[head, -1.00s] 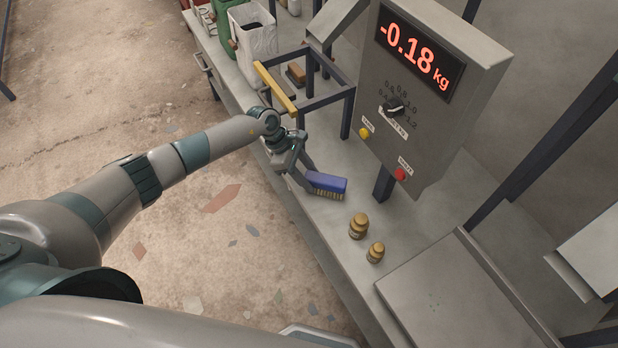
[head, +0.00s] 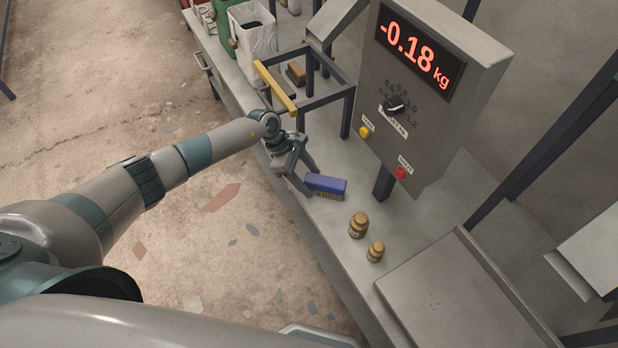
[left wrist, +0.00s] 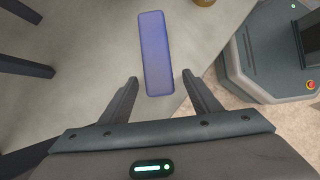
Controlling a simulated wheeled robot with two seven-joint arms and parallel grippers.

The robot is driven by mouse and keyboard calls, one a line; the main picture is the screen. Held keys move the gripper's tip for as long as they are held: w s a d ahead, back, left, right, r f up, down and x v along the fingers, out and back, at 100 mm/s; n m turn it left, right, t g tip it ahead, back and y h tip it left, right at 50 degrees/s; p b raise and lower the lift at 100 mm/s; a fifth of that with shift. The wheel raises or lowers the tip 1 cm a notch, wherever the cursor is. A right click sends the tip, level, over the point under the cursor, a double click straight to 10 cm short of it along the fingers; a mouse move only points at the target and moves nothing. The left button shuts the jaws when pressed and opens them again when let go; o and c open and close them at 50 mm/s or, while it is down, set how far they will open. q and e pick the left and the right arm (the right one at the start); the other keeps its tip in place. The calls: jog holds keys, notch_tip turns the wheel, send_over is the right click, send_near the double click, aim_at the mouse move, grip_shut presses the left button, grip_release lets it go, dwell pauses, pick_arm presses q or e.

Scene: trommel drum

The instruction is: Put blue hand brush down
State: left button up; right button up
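The blue hand brush (head: 327,184) lies on the grey bench top (head: 330,212), bristles facing down, near the bench's front edge. It also shows in the left wrist view (left wrist: 155,50), just ahead of the fingers. My left gripper (head: 309,180) is open at the left end of the brush. In the left wrist view my left gripper (left wrist: 160,82) has its fingers spread to either side of the brush's near end, with gaps on both sides. My right gripper is not in view.
Two brass weights (head: 358,226) (head: 376,251) stand right of the brush. A dark frame with a yellow bar (head: 275,88) stands behind the gripper. The grey control box (head: 440,90) reads -0.18 kg. A flat metal plate (head: 450,300) lies at lower right.

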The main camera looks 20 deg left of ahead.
pick_arm(q)
jog(key=shift+r, duration=0.1)
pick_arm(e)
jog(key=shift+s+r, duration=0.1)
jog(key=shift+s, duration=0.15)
pick_arm(q)
jog(key=shift+a+r, duration=0.2)
jog(key=v, duration=0.3)
jog(key=shift+a+r+b, duration=0.2)
jog(key=shift+r+b, duration=0.05)
jog(key=shift+b, duration=0.1)
jog(key=b+v, duration=0.1)
jog(key=v, duration=0.6)
jog(key=shift+r, duration=0.4)
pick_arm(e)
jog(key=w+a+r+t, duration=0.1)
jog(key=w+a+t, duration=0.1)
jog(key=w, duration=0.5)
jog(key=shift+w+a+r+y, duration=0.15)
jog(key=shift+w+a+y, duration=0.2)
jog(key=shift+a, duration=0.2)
pick_arm(q)
jog(key=shift+a, duration=0.1)
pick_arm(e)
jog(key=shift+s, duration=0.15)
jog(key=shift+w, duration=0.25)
pick_arm(q)
jog(key=shift+a, duration=0.15)
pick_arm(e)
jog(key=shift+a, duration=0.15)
